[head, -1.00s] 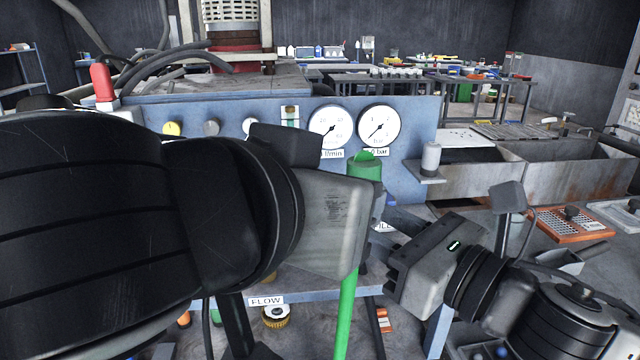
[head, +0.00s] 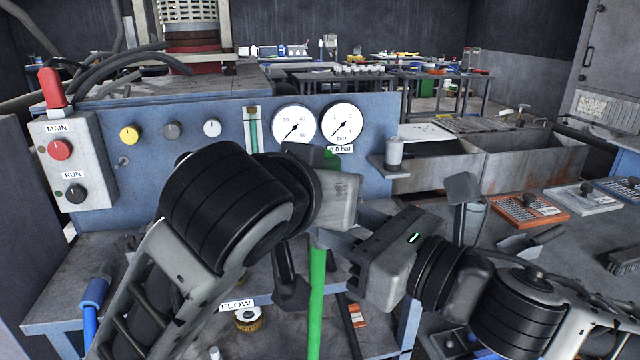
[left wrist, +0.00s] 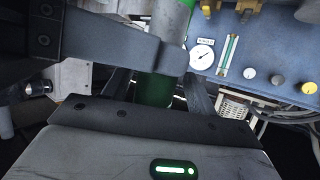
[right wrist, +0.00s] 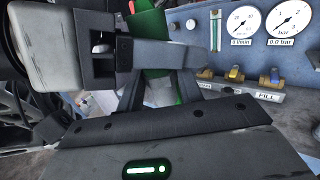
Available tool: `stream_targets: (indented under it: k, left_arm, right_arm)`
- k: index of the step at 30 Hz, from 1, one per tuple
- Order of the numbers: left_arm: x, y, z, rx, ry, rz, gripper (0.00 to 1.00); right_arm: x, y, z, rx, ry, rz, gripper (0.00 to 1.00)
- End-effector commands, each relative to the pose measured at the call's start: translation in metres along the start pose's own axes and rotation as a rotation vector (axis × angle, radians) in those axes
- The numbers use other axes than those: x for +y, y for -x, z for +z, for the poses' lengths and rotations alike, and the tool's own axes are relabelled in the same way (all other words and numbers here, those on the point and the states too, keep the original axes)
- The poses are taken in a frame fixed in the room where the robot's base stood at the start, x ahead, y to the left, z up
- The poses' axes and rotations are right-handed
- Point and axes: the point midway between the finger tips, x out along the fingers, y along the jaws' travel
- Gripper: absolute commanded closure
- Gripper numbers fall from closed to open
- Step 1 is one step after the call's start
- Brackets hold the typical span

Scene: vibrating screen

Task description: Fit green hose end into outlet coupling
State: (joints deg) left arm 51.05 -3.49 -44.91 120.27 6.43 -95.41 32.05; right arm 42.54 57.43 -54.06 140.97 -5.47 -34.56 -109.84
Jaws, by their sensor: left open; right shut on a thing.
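The green hose (head: 317,300) hangs upright in front of the blue panel, with its green top (head: 331,160) just below the gauges. My right gripper (right wrist: 160,92) is shut on the hose, which shows dark green between its fingers. My left gripper (left wrist: 160,92) is open around the hose, close to the right gripper. In the head view the left gripper's body (head: 340,200) covers part of the hose. The two grippers nearly touch. A brass coupling (head: 248,320) sits by the FLOW label; I cannot tell whether it is the outlet coupling.
The blue panel (head: 225,180) with gauges and knobs stands close behind the grippers. A switch box (head: 70,165) is at the left. Brass valves (right wrist: 235,75) by the FILL label show in the right wrist view. A blue hose (head: 92,300) hangs at lower left.

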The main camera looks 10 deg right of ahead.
Motion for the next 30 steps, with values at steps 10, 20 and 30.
stream_targets:
  k: [10, 20, 30]
  left_arm:
    - [0.0001, -0.0013, -0.0002, 0.001, 0.000, 0.000, 0.59]
    - [-0.0021, -0.0013, -0.0007, 0.001, 0.002, -0.006, 0.96]
    - [-0.0006, -0.0013, 0.0013, -0.005, -0.001, -0.002, 0.96]
  right_arm:
    - [0.0001, 0.0000, 0.0007, -0.002, 0.001, 0.000, 0.92]
    - [-0.0009, 0.0001, 0.0009, -0.002, 0.002, -0.003, 0.38]
    - [-0.0030, -0.0012, -0.0012, 0.000, -0.022, -0.010, 0.38]
